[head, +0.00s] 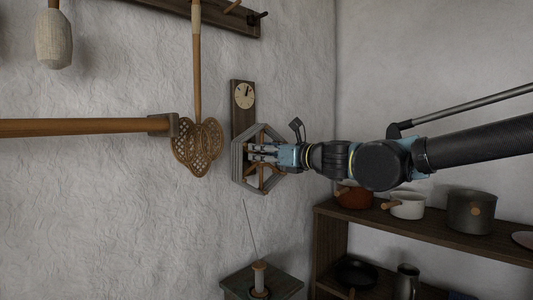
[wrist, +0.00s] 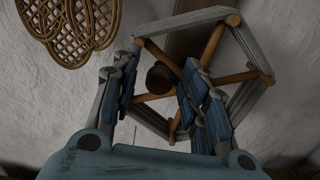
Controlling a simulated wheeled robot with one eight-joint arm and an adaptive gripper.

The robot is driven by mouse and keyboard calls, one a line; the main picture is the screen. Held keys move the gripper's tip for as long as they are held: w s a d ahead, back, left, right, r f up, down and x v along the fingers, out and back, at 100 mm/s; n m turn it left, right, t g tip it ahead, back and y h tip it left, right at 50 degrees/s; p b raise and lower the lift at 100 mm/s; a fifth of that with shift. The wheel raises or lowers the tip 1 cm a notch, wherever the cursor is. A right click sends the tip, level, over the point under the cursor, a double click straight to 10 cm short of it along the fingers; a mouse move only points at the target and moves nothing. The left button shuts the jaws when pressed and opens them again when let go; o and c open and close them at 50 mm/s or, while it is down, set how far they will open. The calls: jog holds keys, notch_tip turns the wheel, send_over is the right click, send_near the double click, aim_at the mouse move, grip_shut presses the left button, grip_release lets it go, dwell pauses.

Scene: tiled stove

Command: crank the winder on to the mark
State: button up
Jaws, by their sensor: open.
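The winder (head: 238,168) is a hexagonal reel with wooden spokes and grey sides, mounted on a dark board on the wall. A pale round dial (head: 244,95) with dark hands sits on the board above it; its marks are too small to read. In the wrist view, the reel's grey rim (wrist: 190,20) and spokes (wrist: 232,77) lie beyond my fingers. A dark brown round knob (wrist: 160,78) shows between the fingers, near the reel's middle. My gripper (head: 250,153) is open in front of the reel. I cannot tell whether the fingers touch the knob.
A woven beater (head: 197,147) hangs left of the winder, with a wooden pole (head: 80,127) reaching in front of it. A shelf (head: 430,229) with pots stands at lower right. A candle (head: 259,276) stands on a small stand below. The wall at lower left is clear.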

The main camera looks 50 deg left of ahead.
jog(key=shift+a, duration=0.15)
grip_shut()
